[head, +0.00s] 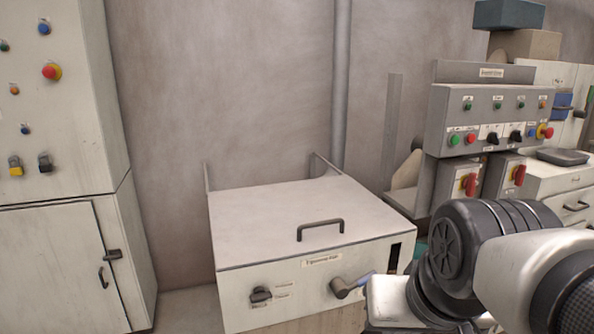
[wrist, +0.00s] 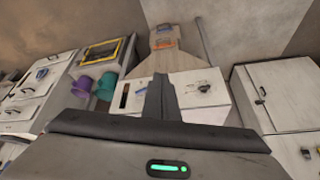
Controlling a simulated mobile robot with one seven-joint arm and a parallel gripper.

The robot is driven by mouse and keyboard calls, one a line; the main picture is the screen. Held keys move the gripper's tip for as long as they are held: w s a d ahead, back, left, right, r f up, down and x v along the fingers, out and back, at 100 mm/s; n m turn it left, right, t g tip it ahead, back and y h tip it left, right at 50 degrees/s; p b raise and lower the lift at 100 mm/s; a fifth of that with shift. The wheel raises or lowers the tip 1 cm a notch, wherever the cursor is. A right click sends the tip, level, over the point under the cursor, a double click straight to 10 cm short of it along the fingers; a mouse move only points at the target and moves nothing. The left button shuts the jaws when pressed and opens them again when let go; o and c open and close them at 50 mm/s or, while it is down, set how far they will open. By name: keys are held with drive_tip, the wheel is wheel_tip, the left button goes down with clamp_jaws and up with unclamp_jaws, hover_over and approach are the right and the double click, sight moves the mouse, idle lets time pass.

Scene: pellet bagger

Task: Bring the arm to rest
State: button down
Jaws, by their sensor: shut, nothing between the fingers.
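My gripper (wrist: 158,95) shows in the wrist view, its dark fingers shut together with nothing between them. They point toward a white machine panel (wrist: 190,92) with a knob on it; I cannot tell the distance. In the head view my arm comes in from the lower right, in front of the right side of a low white box with a hinged-looking lid (head: 300,220). My fingers cannot be made out there. A lever (head: 342,288) with a blue grip sits on the box front, close beside my arm in the picture; I cannot tell whether they touch.
A tall white cabinet (head: 60,110) with buttons stands at left. A grey control panel (head: 490,118) with buttons and red switches is at right, behind my arm. The wrist view shows purple (wrist: 82,86) and teal (wrist: 106,86) containers. Open space lies above the lid.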

wheel_tip(320, 180, up, 22)
drive_tip(key=s+p, duration=0.1)
drive_tip(key=p, duration=2.1)
drive_tip(key=shift+s+d+r+n, duration=0.15)
drive_tip(key=shift+s+d+n, duration=0.1)
drive_tip(key=shift+n, duration=0.15)
